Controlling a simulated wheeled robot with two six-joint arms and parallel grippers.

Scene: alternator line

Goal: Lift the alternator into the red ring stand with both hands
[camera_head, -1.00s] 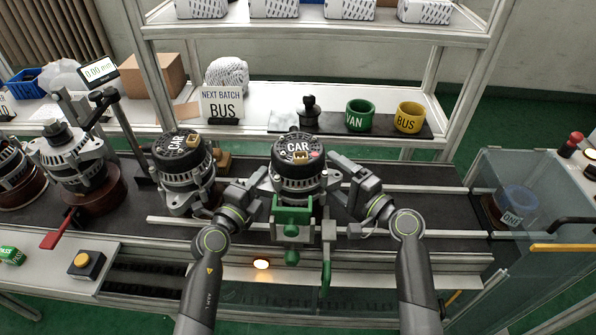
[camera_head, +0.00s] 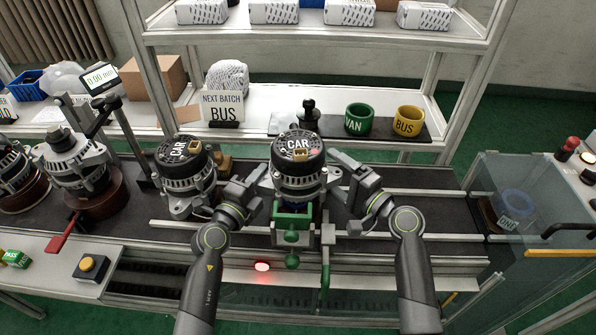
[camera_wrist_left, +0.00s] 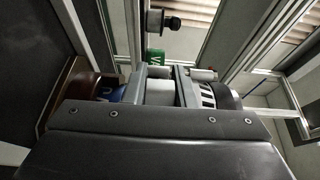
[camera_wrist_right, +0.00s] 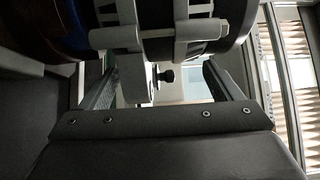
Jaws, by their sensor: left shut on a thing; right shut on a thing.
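The alternator (camera_head: 298,178), with a black CAR-labelled top and ribbed silver body, is upright in the middle of the head view. My left gripper (camera_head: 263,184) is shut on its left side and my right gripper (camera_head: 340,172) on its right side. It is just above a green clamp fixture (camera_head: 291,220), with a blue patch showing beneath it. The alternator also shows close up in the right wrist view (camera_wrist_right: 205,28). I cannot make out a red ring stand for certain. The fingers' contact is partly hidden in the head view.
A second CAR alternator (camera_head: 184,172) stands close left. Another alternator (camera_head: 75,160) sits on a reddish-brown round base (camera_head: 97,200) farther left. Green VAN (camera_head: 359,118) and yellow BUS (camera_head: 409,121) rings stand on the shelf behind. The belt (camera_head: 425,208) to the right is clear up to a transparent bin (camera_head: 530,205).

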